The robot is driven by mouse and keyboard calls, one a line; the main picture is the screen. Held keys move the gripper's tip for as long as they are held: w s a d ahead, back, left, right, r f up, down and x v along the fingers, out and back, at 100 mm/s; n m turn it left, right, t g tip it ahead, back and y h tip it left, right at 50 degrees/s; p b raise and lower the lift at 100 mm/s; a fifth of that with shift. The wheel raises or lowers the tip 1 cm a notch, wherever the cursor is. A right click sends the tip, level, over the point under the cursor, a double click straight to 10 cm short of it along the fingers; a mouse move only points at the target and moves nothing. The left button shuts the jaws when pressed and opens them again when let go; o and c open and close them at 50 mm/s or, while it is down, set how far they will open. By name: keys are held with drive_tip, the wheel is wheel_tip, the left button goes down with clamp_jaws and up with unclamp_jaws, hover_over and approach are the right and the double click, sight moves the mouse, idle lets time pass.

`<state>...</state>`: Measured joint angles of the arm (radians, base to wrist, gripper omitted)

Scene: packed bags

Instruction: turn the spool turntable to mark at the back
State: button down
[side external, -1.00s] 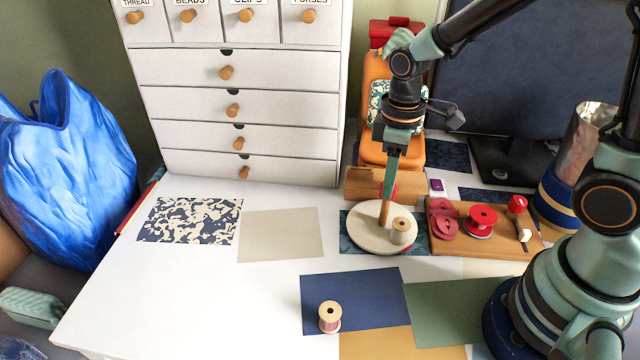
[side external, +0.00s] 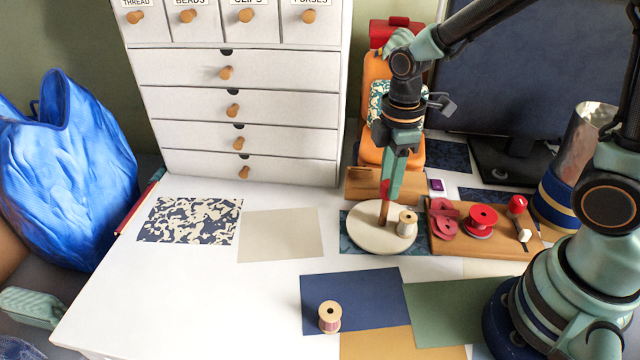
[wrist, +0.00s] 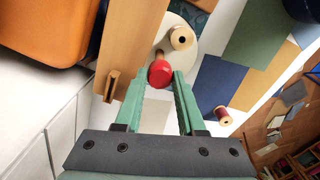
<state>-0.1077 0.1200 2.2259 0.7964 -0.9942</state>
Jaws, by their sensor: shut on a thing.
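The spool turntable (side external: 360,238) is a round cream disc with a wooden peg (side external: 384,212) standing at about its middle. The peg has a red knob (wrist: 160,73) on top. My gripper (side external: 388,188) points down over the disc and is shut on the red knob, which sits between the green fingers in the wrist view. I cannot make out a mark at the back.
A wooden block (side external: 360,182) stands close behind the disc. A wooden board (side external: 450,243) with red spools is close on its right.

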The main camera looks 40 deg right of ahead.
drive_tip(key=shift+w+a+r+n, duration=0.1)
drive_tip(key=shift+n, duration=11.1)
drive_tip(key=c, duration=0.5)
unclamp_jaws()
wheel_tip(320, 180, up, 12)
